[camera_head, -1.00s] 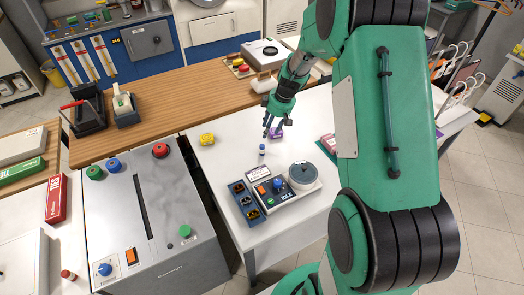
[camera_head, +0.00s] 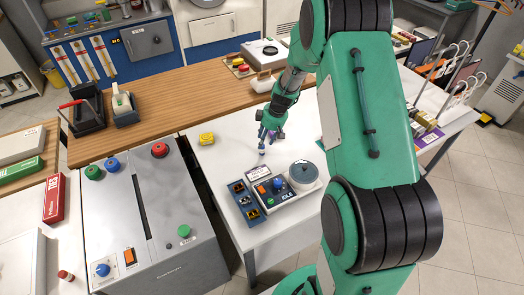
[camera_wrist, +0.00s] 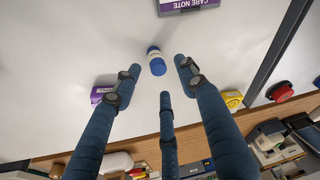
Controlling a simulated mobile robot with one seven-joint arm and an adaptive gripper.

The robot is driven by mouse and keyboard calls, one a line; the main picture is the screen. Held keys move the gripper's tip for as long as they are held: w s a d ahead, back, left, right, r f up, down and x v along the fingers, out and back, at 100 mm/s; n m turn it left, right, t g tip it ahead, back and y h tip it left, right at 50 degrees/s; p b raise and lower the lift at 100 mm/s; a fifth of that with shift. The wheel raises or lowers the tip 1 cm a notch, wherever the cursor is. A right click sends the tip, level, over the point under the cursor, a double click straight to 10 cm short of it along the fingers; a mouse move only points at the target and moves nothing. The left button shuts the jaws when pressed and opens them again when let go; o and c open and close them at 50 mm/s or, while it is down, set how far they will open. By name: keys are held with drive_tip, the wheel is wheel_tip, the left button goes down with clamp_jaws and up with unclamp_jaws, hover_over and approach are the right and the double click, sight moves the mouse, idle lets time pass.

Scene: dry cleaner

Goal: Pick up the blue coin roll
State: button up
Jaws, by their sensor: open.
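The blue coin roll (camera_wrist: 157,64) has a pale band near its top and stands on the white table (camera_wrist: 60,50). In the wrist view it lies just beyond and between the fingertips of my gripper (camera_wrist: 159,80). The fingers are spread apart with nothing between them, and I see no contact with the roll. In the head view my gripper (camera_head: 265,142) is low over the table, and the roll (camera_head: 262,152) shows small and partly hidden just under the fingertips.
A purple box (camera_wrist: 103,94) and a yellow box (camera_wrist: 232,99) stand to either side of the fingers. A care note sign (camera_wrist: 188,4) is close by. The control box with a round scale (camera_head: 304,173) and a blue tray (camera_head: 245,200) stand in front.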

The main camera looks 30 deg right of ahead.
sight(262, 149)
drive_tip(key=shift+f, duration=0.1)
drive_tip(key=shift+b+x, duration=0.6)
drive_tip(key=shift+x, duration=1.9)
drive_tip(key=shift+w, duration=0.15)
clamp_jaws()
